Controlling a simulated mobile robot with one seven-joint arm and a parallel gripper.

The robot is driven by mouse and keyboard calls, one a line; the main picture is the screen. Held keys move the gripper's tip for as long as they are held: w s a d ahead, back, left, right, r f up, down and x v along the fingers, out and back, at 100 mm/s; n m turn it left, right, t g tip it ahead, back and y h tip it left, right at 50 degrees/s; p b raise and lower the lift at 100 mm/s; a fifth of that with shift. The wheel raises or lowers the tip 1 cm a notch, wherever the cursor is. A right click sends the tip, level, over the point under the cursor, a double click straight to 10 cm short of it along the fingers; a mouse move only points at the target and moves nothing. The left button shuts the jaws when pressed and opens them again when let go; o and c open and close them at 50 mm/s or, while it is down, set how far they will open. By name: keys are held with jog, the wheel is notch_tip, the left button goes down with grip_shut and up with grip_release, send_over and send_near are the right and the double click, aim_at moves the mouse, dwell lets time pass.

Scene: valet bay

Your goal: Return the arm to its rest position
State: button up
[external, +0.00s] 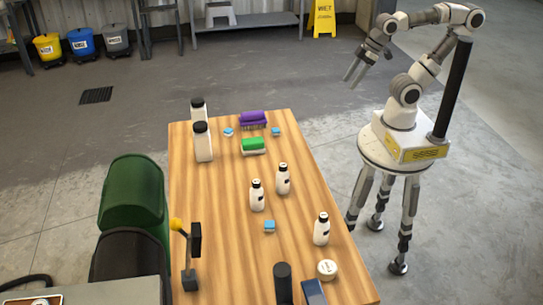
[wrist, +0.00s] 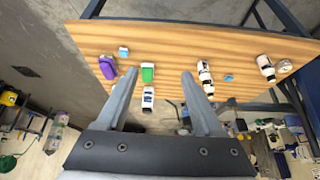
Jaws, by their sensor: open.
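My arm stands at the right in the external view, on a round base with several legs beside the table. My gripper (external: 356,72) is raised well clear of the table, beyond its far right corner, with the fingers pointing down and left. The wrist view shows both fingers of my gripper (wrist: 158,90) spread apart with nothing between them. It touches no object.
The wooden table (external: 205,235) holds white bottles (external: 257,196), a purple brush (external: 253,119), a green brush (external: 253,145), small blue blocks (external: 269,226) and a round white tin (external: 327,269). A yellow sign (external: 322,18) stands behind. Floor around my gripper is clear.

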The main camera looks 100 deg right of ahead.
jog(key=shift+a+f, duration=0.1)
jog(key=shift+f, duration=0.15)
jog(key=shift+r, duration=0.1)
notch_tip(320, 180, up, 13)
jog(key=p, duration=1.2)
jog(key=shift+f+p, duration=0.2)
jog(key=shift+p, duration=0.2)
dwell(2.1)
notch_tip(320, 180, down, 7)
jog(key=b, duration=0.7)
